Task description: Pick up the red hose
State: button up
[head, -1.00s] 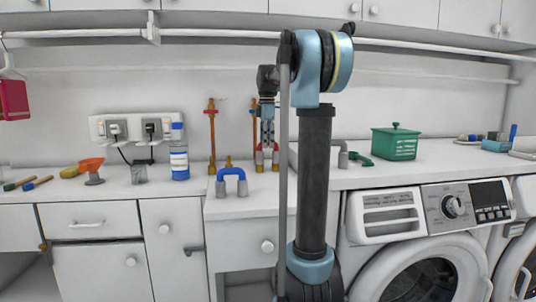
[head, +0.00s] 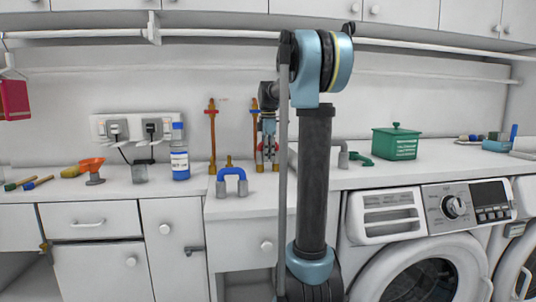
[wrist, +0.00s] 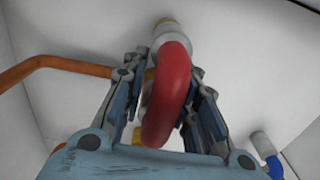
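The red hose (wrist: 172,92) is a curved tube that runs between my gripper's fingers in the wrist view. One end meets a pale fitting near the top of that view; its other end is hidden. In the head view small parts of the red hose (head: 276,153) show beside the fingers, above grey fittings at the back of the counter. My gripper (wrist: 168,68) points down over the hose and is open, with a finger on each side. A narrow gap shows on the left; contact on the right is unclear. My gripper (head: 267,148) also shows in the head view.
A blue hose (head: 232,172) on grey fittings stands just left. An orange-brown pipe (head: 211,135) rises against the wall behind. A blue-and-white bottle (head: 180,155) stands farther left, and a green lidded box (head: 396,143) right. The counter (head: 325,178) ends above the washing machine.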

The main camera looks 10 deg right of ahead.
grip_shut()
jog(key=shift+r, duration=0.1)
